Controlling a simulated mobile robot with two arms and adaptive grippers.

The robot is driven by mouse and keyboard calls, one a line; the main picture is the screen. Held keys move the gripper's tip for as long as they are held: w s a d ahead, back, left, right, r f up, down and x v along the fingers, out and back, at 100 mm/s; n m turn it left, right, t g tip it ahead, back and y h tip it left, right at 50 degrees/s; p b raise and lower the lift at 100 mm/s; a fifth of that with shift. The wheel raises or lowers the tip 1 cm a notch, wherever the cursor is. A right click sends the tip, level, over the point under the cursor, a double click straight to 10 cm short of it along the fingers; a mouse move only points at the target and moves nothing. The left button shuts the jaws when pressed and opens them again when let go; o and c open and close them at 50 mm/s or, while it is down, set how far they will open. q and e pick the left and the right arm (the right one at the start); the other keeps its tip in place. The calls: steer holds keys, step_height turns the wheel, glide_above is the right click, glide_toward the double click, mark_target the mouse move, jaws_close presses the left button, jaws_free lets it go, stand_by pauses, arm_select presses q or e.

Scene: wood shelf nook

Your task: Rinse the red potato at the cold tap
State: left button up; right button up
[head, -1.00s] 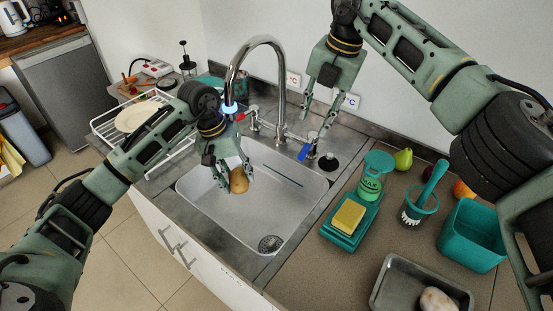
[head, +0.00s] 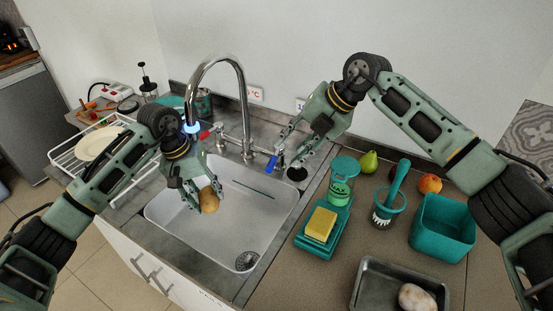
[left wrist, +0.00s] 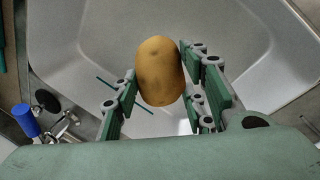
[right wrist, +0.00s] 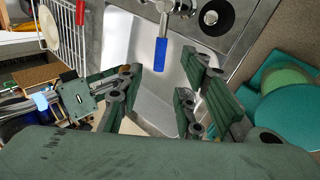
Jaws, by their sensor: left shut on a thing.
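My left gripper (head: 203,197) is shut on a yellow-brown potato (head: 209,199) and holds it over the sink basin (head: 165,212), near the tap spout. The left wrist view shows this potato (left wrist: 160,72) between the fingers; it does not look red. A paler, pinkish-white potato (head: 416,298) lies in the metal tray (head: 365,282). The tall tap (head: 243,95) has a red lever (head: 205,134) and a blue lever (head: 271,164). No water stream is visible. My right gripper (head: 291,158) is open beside the blue lever, which the right wrist view (right wrist: 160,52) shows ahead, between the spread fingers.
A white dish rack (head: 75,160) stands left.

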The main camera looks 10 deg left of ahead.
mark_target(273, 162)
steer(key=x, duration=0.7)
steer(key=shift+a+f, duration=0.1)
steer(key=shift+f, duration=0.15)
steer(key=shift+c, duration=0.2)
jaws_close()
